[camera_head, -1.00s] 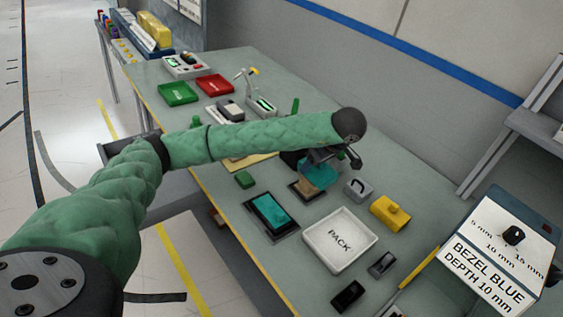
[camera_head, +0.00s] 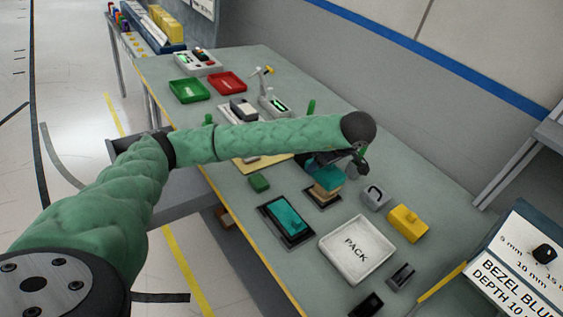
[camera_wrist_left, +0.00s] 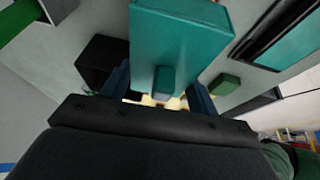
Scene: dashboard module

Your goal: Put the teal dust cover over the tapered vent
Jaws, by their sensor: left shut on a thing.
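The teal dust cover (camera_head: 328,174) hangs from my left gripper (camera_head: 342,160), which is shut on it. In the left wrist view the cover (camera_wrist_left: 182,42) fills the upper middle, with its small grip tab between the fingers (camera_wrist_left: 163,85). The tan block that appears to be the tapered vent (camera_head: 325,191) stands on a dark base directly under the cover in the head view. The cover hides the vent's top, so I cannot tell whether they touch. My right gripper is not in view.
A dark frame with a teal panel (camera_head: 287,216) lies left of the vent, near a green block (camera_head: 259,183). The white PACK tray (camera_head: 336,268) is in front. A grey block (camera_head: 375,199) and a yellow block (camera_head: 408,223) stand to the right.

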